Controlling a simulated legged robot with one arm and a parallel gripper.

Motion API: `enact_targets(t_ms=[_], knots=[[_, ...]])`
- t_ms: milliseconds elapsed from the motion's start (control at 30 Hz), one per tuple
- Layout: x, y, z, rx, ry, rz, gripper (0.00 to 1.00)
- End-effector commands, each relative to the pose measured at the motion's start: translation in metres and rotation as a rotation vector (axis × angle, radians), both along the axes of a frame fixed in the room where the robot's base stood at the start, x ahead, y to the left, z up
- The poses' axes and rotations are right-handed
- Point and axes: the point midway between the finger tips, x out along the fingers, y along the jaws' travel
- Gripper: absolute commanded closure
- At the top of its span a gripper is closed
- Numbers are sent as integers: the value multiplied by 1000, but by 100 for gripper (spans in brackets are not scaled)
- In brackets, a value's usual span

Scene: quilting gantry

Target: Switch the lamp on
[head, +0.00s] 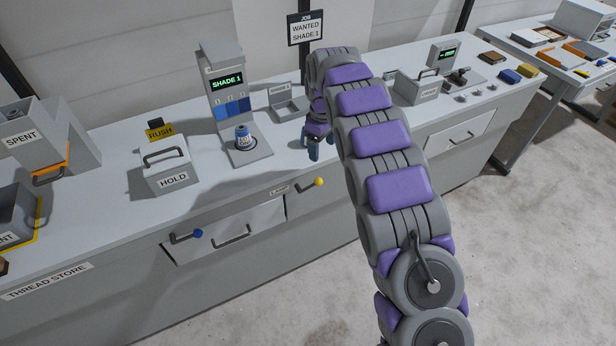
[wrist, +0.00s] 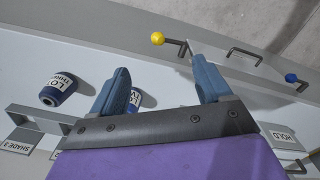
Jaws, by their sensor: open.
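The label reading "LAMP" (head: 279,189) is on the counter's front edge. Just right of it, a lever with a yellow ball knob (head: 319,182) sticks out from the counter front, lying nearly level. The yellow knob also shows in the wrist view (wrist: 157,39), ahead of and between the fingertips, apart from them. My gripper (head: 317,152) is over the counter near its front edge, above and behind the knob. In the wrist view my gripper (wrist: 165,78) has its two blue-grey fingers spread with nothing held between them. A lamp itself is not recognisable.
A second lever with a blue knob (head: 198,233) is on the counter front, by a drawer handle (head: 232,235).

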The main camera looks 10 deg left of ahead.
Motion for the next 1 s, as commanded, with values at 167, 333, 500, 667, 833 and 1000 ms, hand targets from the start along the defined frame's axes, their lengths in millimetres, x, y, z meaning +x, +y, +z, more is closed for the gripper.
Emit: enact_targets(t_ms=[167, 333, 500, 667, 833, 1000], knots=[[6, 9, -9, 8, -2, 29, 22], [6, 9, -27, 8, -2, 29, 22], [6, 8, -60, 7, 2, 29, 22], [7, 9, -92, 7, -1, 29, 22], [7, 9, -127, 6, 0, 29, 22], [7, 8, -156, 6, 1, 28, 22]])
